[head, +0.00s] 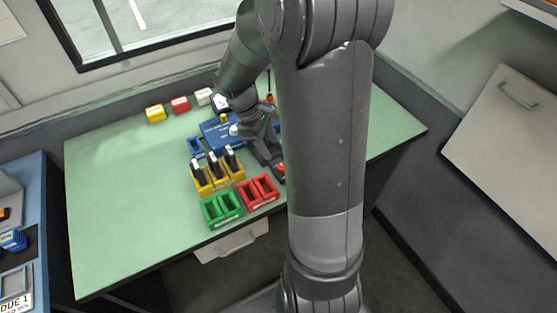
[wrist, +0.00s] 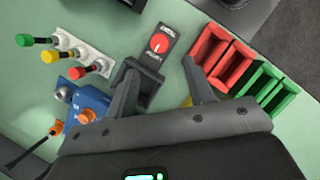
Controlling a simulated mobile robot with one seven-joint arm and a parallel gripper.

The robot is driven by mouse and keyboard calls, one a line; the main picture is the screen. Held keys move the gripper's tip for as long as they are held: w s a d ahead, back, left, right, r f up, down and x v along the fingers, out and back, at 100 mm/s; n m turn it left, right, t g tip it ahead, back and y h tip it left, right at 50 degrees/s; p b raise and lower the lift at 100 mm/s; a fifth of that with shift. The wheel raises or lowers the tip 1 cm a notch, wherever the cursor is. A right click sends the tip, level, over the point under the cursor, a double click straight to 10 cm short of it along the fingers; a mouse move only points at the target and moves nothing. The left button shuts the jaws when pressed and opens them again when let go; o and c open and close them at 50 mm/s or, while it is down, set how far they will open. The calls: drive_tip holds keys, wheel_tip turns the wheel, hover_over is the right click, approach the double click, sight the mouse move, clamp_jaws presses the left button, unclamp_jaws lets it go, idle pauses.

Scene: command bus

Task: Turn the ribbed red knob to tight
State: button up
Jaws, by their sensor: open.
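The red knob (wrist: 158,43) is round with a white pointer mark and sits on a dark labelled panel in the wrist view. Its ribs are too small to make out. In the head view a small red spot (head: 281,168), likely the knob, shows beside my arm, partly hidden. My gripper (wrist: 160,66) is open and empty in the wrist view, its two fingers apart, with the knob beyond the gap between their tips. The left finger overlaps the panel's near end in the picture. In the head view my gripper (head: 271,155) is over the green table, partly hidden.
Red bins (head: 258,191) and green bins (head: 222,208) stand near the table's front. Yellow bins (head: 218,177) hold upright black items. A blue box (wrist: 88,108) with orange knobs and a white plate (wrist: 84,54) with coloured levers lie left in the wrist view. The table's left is clear.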

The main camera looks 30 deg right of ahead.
sight(279, 166)
drive_tip(key=x, duration=0.8)
drive_tip(key=c, duration=1)
